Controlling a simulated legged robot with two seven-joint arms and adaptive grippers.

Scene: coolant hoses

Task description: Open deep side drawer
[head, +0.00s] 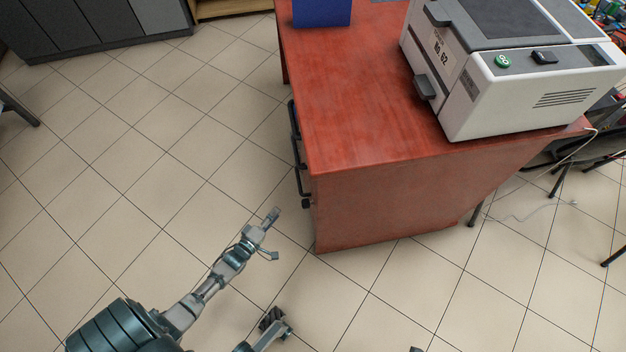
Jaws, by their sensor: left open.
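The red-brown wooden desk (380,200) stands right of centre. Its drawer side faces left and is seen almost edge-on, so the drawer fronts are mostly hidden. Two black handles stick out there: an upper one (294,120) and a lower one (301,182) near the front corner. No drawer visibly stands out from the desk. My left gripper (274,234) is open and empty, its fingers spread, in front of and left of the desk's near corner. It is apart from the lower handle.
A white and grey machine (500,75) and a blue box (321,12) stand on the desk. Dark cabinets (85,25) line the back left. Chair legs (557,182) show at the right. The tiled floor (130,170) left of the desk is clear.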

